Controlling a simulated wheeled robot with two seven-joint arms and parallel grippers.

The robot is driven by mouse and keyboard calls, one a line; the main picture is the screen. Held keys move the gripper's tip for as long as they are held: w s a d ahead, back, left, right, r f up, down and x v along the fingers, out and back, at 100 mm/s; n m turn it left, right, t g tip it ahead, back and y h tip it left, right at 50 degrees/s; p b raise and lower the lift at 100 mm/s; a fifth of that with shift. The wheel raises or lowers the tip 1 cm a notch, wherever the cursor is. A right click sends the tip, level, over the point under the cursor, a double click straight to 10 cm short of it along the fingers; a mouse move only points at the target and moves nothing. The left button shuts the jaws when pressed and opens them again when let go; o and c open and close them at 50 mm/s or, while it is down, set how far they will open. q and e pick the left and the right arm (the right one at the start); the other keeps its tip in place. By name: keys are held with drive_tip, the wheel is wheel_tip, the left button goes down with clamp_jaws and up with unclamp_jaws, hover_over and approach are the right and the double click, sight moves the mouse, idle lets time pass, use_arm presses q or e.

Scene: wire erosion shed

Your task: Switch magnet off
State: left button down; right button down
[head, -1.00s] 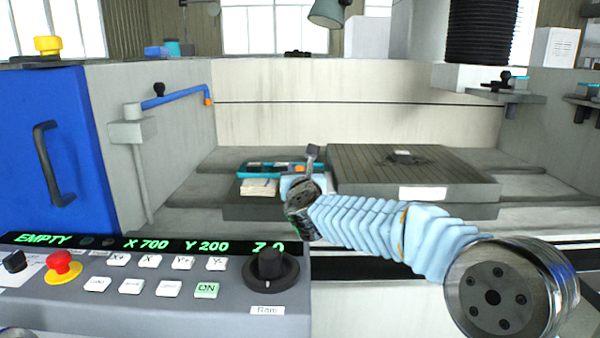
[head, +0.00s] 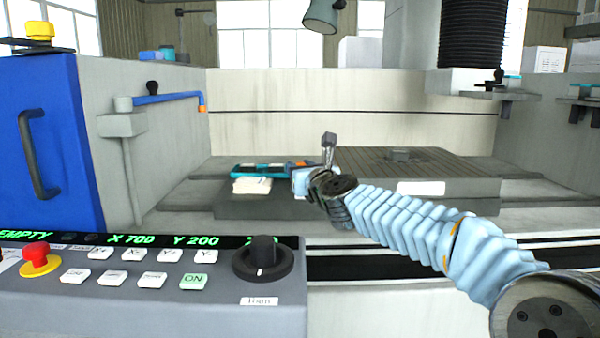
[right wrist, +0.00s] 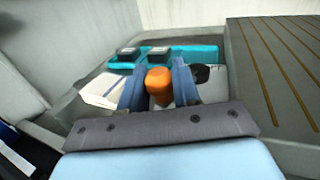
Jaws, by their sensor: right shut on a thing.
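My right gripper (head: 302,180) is low over the machine bed, left of the slotted plate (head: 365,165). In the right wrist view its two blue fingers (right wrist: 158,88) are shut on an orange, rounded, handle-like piece (right wrist: 158,78). The lower end of the orange piece is hidden by the gripper. The slotted plate shows at the right of the right wrist view, with brass-coloured lines along it. I cannot tell which part is the magnet's switch. My left gripper is not in view.
A teal tray (right wrist: 205,52) with dark blocks lies beyond the fingers. A white stack (head: 252,185) sits in front of it. The control panel (head: 130,304), with knob and red button, stands front left. The spindle bellows (head: 473,35) hang at upper right.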

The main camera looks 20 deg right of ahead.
drive_tip(key=c, duration=0.8)
unclamp_jaws()
drive_tip(key=shift+c, duration=0.2)
drive_tip(key=s+b, duration=0.1)
drive_tip(key=s, duration=1.2)
drive_tip(key=shift+s+d, duration=0.4)
drive_tip(key=shift+d, duration=0.05)
drive_tip(key=shift+s, duration=0.1)
